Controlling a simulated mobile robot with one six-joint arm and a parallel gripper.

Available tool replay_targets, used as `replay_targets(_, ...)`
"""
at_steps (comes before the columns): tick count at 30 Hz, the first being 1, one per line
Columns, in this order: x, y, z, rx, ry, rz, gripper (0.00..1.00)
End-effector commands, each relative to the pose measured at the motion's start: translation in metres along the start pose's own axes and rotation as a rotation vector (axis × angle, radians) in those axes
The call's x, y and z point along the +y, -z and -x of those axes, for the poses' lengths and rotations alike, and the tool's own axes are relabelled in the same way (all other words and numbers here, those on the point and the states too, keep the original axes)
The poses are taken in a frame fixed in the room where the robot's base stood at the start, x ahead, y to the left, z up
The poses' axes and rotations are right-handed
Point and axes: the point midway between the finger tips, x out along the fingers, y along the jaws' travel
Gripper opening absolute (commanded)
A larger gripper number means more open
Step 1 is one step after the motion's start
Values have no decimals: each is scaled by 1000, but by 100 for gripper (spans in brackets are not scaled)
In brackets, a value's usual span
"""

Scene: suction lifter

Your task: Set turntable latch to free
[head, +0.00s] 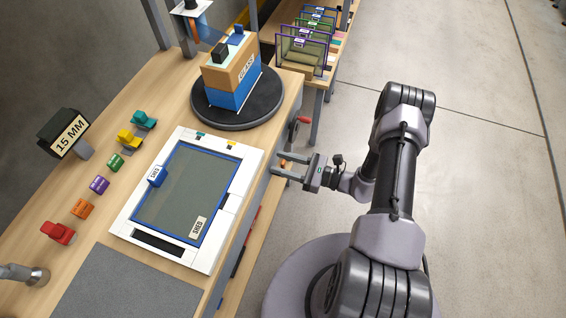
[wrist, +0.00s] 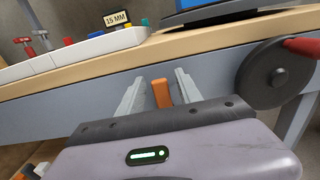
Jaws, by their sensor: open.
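The turntable (head: 212,119) is a dark round disc at the back of the bench, carrying a blue and tan box (head: 232,87). An orange lever (wrist: 162,93), which appears to be the turntable latch, sits on the grey front face of the bench. It stands roughly upright in the wrist view, and part of the orange also shows in the head view (head: 284,163). My gripper (head: 277,164) is open at the bench front. In the wrist view its two fingers (wrist: 159,77) lie on either side of the lever with gaps showing. The lever's lower end is hidden behind my gripper body.
A dark handwheel (wrist: 274,74) with a red handle (wrist: 302,46) is close to the right of my fingers. The bench edge (wrist: 150,51) runs above them. A white frame with a glass pane (head: 185,195) lies on the bench. Open floor (head: 460,180) is at right.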

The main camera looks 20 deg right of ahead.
Motion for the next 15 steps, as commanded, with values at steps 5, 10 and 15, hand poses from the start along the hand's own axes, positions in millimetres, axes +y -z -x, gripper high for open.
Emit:
replay_targets(5,0,0,0,0,0,0,12)
replay_targets(10,0,0,0,0,-1,0,0)
replay_targets(15,0,0,0,0,-1,0,0)
